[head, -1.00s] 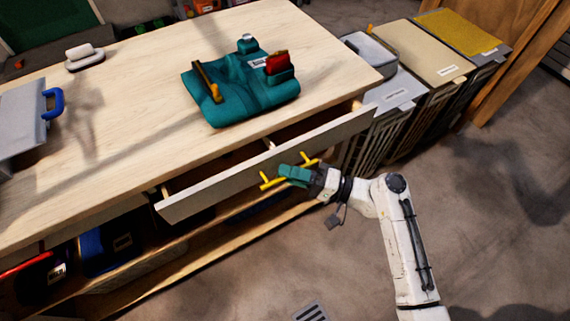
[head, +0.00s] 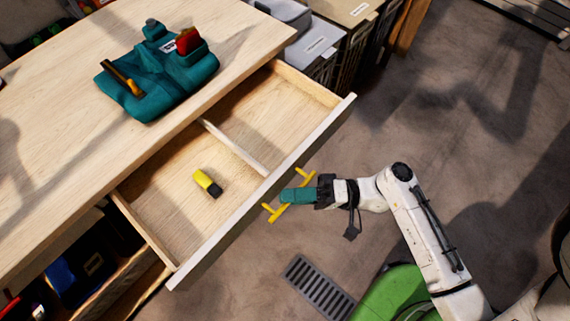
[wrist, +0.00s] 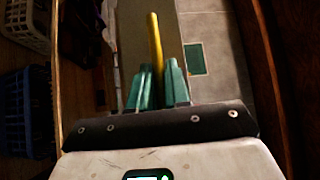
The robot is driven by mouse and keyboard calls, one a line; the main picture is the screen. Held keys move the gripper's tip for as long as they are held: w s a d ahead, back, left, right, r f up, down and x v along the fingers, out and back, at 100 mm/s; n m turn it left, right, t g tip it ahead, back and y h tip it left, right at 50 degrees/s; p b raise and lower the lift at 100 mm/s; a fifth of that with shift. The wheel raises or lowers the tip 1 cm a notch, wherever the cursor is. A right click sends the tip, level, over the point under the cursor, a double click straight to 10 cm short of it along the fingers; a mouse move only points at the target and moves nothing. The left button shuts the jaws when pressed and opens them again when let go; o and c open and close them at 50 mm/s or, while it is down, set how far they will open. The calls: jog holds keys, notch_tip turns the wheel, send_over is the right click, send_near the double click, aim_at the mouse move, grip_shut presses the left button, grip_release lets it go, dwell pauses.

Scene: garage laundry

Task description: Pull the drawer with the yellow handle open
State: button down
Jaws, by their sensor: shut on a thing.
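The drawer (head: 272,190) stands well out from the wooden workbench in the head view, with its light inside in view. Its yellow handle (head: 274,214) is on the front panel. My gripper (head: 293,196) is shut on the middle of the handle, and its teal fingers cover that part. In the wrist view the yellow handle (wrist: 155,45) runs between the two teal fingers (wrist: 158,84). A divider splits the drawer. A small yellow and black object (head: 206,183) lies in the nearer left compartment.
A teal tool bag (head: 160,75) sits on the workbench top (head: 60,150). Grey and tan bins (head: 320,40) stand beyond the bench's far end. The floor to the right is mostly clear, with a floor grate (head: 318,287) below the drawer.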

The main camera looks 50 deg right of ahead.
jog(key=shift+s, duration=0.1)
jog(key=c, duration=1.2)
grip_release()
jog(key=shift+d, duration=0.1)
jog(key=b+v, duration=0.1)
jog(key=v, duration=0.9)
jog(key=shift+s+d, duration=0.2)
jog(key=shift+s, duration=0.05)
jog(key=shift+f, duration=0.1)
